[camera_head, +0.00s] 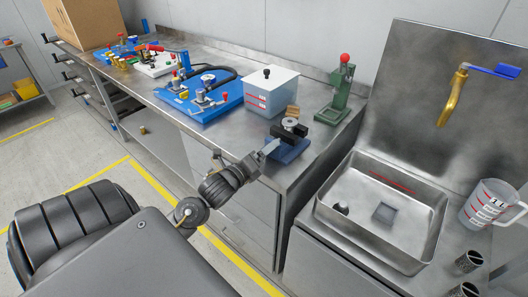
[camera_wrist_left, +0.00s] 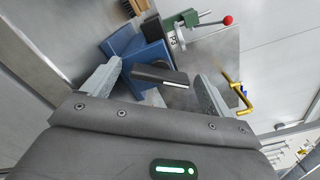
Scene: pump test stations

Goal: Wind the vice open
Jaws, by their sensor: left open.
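The vice (camera_head: 288,150) has a blue base and dark jaws and stands near the front edge of the metal bench. A round silver part shows at its top. In the left wrist view, the blue vice body (camera_wrist_left: 152,52) is ahead of the fingers, and a dark bar (camera_wrist_left: 158,75) of it lies between them. My left gripper (camera_head: 266,152) is at the front side of the vice; it also shows in the left wrist view (camera_wrist_left: 160,85). Its fingers are apart, with gaps visible beside the bar. Whether either finger touches the vice is unclear. My right gripper is out of view.
A green press (camera_head: 337,95) with a red knob stands behind the vice. A white box (camera_head: 270,92) and a blue pump board (camera_head: 200,105) are to its left. The sink (camera_head: 375,215), brass tap (camera_head: 455,90) and jug (camera_head: 487,204) are to the right.

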